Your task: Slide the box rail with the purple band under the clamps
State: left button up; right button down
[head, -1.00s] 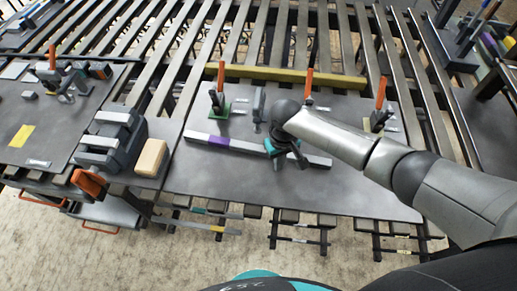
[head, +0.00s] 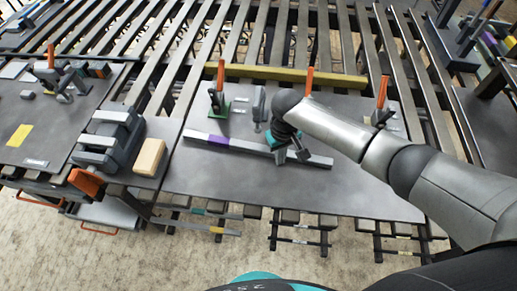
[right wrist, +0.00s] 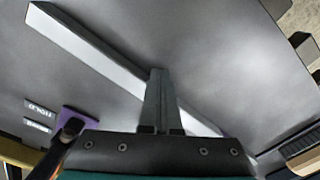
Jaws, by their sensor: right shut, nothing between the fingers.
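The box rail (head: 250,148) is a long light-grey bar lying on the dark plate, with a purple band (head: 218,140) near its left end. Three clamps with orange handles stand behind it: left clamp (head: 220,80) on a green base, middle clamp (head: 309,78) partly hidden by my arm, right clamp (head: 381,95). My right gripper (head: 302,154) is shut and empty at the rail's right part. In the right wrist view its fingers (right wrist: 156,76) overlap the rail (right wrist: 85,45); contact is unclear. A purple pad (right wrist: 78,120) shows there. My left gripper is out of view.
A yellow bar (head: 285,75) lies behind the clamps. A wooden block (head: 150,157) and a dark grey fixture (head: 108,138) stand left of the plate. The plate (head: 255,185) in front of the rail is clear down to its front edge.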

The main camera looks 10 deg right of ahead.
jog(key=shift+w+d+b, duration=0.2)
jog(key=shift+w+b, duration=0.3)
jog(key=shift+w, duration=0.25)
jog(key=shift+w+d+b, duration=0.25)
jog(key=shift+w+b, duration=0.3)
jog(key=shift+w, duration=0.15)
jog(key=shift+w+d+b, duration=0.2)
jog(key=shift+w+b, duration=0.3)
jog(key=shift+w, duration=0.25)
jog(key=shift+s, duration=0.1)
jog(key=shift+s+a+r+p, duration=0.15)
jog(key=shift+s+p, duration=0.3)
jog(key=shift+p, duration=0.35)
jog(key=shift+s+a+p, duration=0.25)
jog(key=shift+s+p, duration=0.45)
jog(key=shift+p, duration=0.1)
notch_tip(320, 180, up, 8)
jog(key=p, duration=0.9)
jog(key=shift+f, duration=0.2)
